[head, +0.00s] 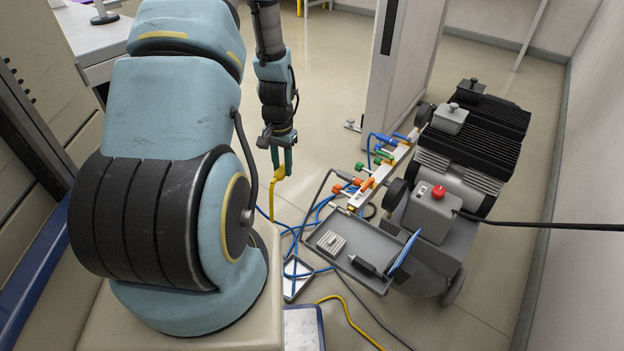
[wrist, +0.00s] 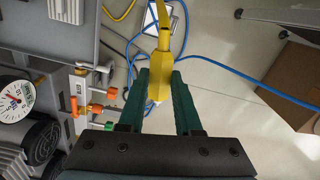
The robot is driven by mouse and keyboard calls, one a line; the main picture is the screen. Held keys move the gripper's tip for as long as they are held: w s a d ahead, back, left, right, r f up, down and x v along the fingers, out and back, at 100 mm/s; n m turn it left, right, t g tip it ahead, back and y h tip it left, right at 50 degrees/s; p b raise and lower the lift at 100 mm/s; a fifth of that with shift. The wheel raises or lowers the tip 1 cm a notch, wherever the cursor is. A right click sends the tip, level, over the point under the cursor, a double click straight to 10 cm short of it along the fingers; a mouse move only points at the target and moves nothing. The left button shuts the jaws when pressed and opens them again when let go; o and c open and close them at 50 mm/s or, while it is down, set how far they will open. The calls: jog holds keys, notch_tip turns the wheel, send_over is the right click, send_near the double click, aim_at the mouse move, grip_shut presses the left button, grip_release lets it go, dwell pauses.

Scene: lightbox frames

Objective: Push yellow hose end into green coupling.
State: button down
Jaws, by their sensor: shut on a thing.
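My gripper (head: 281,160) is shut on the yellow hose end (head: 278,178) and holds it in the air, left of the manifold. In the wrist view, the green fingers of my gripper (wrist: 159,92) clasp the yellow hose end (wrist: 160,68), with its pointed tip between them. In the wrist view a green coupling (wrist: 110,125) lies left of my gripper, apart from the hose end.
A compressor cart (head: 440,205) with a grey tray (head: 348,258) stands on the right. Blue hoses (head: 294,233) tangle on the floor beside it. A white partition (head: 402,70) stands behind the manifold. The floor behind my gripper is clear.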

jog(key=w+f+b, duration=0.3)
jog(key=w+f, duration=0.1)
jog(key=w, duration=0.3)
jog(key=w+d+f+m+b, duration=0.5)
jog(key=w+d+m+b, duration=0.4)
jog(key=d, duration=0.3)
jog(key=w+d+f+m+b, duration=0.5)
jog(key=w+d+m+b, duration=0.5)
jog(key=d, duration=0.3)
jog(key=shift+f+m+b, duration=0.15)
jog(key=shift+m+b, duration=0.45)
jog(key=shift+b, duration=0.05)
jog(key=shift+d, duration=0.1)
jog(key=shift+s+d+p, duration=1.55)
jog(key=shift+s+d, duration=0.4)
jog(key=shift+d, duration=0.1)
